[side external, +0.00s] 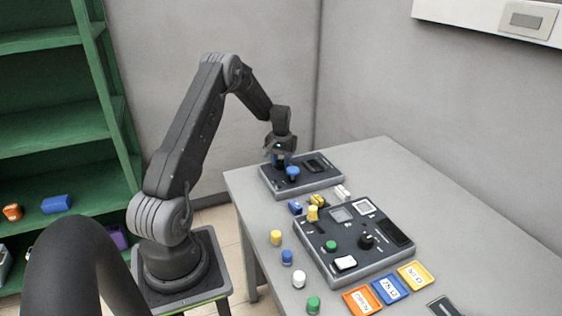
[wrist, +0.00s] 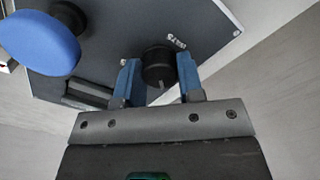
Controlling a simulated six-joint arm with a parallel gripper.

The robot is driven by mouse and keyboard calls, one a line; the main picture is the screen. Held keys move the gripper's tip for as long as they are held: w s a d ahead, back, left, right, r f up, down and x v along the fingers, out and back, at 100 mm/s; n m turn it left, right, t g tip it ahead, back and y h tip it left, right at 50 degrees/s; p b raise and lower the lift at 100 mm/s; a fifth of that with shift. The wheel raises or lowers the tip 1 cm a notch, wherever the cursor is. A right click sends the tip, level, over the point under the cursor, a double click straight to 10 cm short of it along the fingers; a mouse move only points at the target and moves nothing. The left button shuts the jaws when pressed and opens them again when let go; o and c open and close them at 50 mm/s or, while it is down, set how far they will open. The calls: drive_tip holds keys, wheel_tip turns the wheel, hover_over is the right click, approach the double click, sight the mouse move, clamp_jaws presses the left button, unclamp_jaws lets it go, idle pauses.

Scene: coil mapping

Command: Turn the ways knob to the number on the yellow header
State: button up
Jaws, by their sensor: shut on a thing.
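The far panel (side external: 322,183) is a dark box near the back left of the table; its dark face (wrist: 120,40) fills much of the wrist view. A round black knob (wrist: 158,66) with a pale pointer line stands on that face. My gripper (wrist: 160,78) has its blue fingers shut on the knob, one on each side. White print beside the knob is too small to read. In the side view my gripper (side external: 280,158) is over the far panel and hides the knob. A small yellow block (side external: 318,200), possibly the yellow header, lies between the two panels; its number is unreadable.
A blue round button (side external: 292,173) rises close to my gripper and also shows in the wrist view (wrist: 40,42). A nearer panel (side external: 345,215) carries several controls. Coloured pegs line its left side; orange, blue and yellow trays (side external: 416,275) stand in front.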

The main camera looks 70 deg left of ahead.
sight(282, 161)
drive_tip(key=o, duration=0.9)
drive_tip(key=shift+r, duration=0.1)
wheel_tip(282, 161, up, 14)
drive_tip(key=shift+f, duration=0.15)
drive_tip(key=shift+d, duration=0.1)
